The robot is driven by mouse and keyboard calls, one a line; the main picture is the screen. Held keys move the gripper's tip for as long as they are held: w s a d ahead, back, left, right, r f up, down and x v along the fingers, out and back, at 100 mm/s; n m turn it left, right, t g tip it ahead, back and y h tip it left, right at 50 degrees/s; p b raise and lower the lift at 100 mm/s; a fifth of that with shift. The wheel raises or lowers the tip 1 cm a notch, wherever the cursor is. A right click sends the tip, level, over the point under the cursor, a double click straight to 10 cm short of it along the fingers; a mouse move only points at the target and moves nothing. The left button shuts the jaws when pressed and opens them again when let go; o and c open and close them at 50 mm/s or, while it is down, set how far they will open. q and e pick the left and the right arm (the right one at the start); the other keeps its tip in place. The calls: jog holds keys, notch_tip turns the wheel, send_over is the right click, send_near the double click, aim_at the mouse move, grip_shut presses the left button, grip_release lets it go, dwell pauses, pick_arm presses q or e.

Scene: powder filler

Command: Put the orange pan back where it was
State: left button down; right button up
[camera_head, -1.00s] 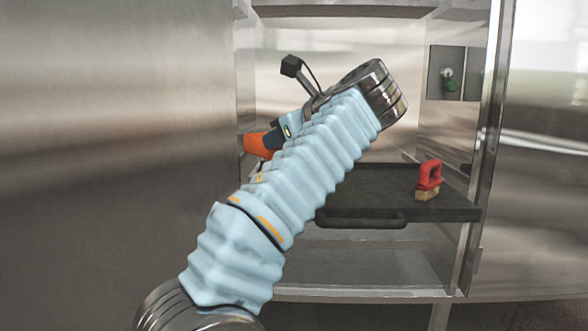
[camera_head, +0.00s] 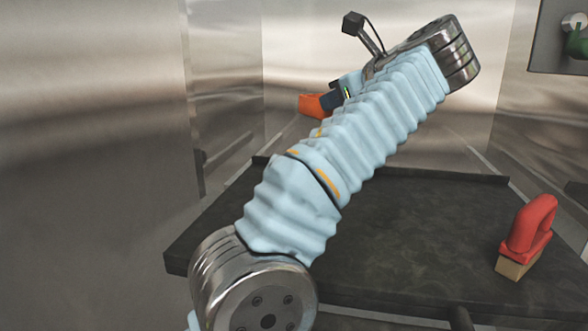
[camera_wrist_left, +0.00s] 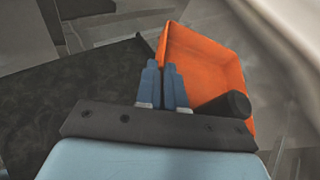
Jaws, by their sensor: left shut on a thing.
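The orange pan (camera_head: 311,105) shows in the head view beyond my left arm, above the far left part of the dark shelf (camera_head: 400,230). My arm hides much of it. In the left wrist view the pan (camera_wrist_left: 203,62) is an open orange tray with a dark rounded handle end (camera_wrist_left: 228,105). My left gripper (camera_wrist_left: 163,68) is shut, its blue fingers at the pan's near left edge. It also shows partly in the head view (camera_head: 335,98). The exact grip contact is hard to see. My right gripper is not in view.
A red-handled brush (camera_head: 530,228) with a tan base stands on the right of the shelf. Metal walls enclose the shelf, with a close panel (camera_head: 90,170) on the left. A dark plate with a green knob (camera_head: 577,42) is at the upper right. The shelf's middle right is clear.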

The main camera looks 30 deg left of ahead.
pick_arm(q)
jog(key=shift+s+a+f+b, duration=0.15)
jog(key=shift+s+a+f, duration=0.35)
jog(key=shift+a+f, duration=1.75)
jog(key=shift+s+a+f+b, duration=0.15)
jog(key=shift+s+a+f, duration=0.3)
jog(key=shift+a+f, duration=1.7)
jog(key=shift+s+a+f+b, duration=0.15)
jog(key=shift+s+a+f, duration=0.35)
jog(key=shift+a+f, duration=1.75)
jog(key=shift+a+r, duration=0.1)
jog(key=shift+a, duration=0.1)
jog(key=c, duration=1.2)
grip_release()
jog(key=shift+c, duration=0.2)
jog(key=shift+r, duration=0.15)
jog(key=v, duration=1.2)
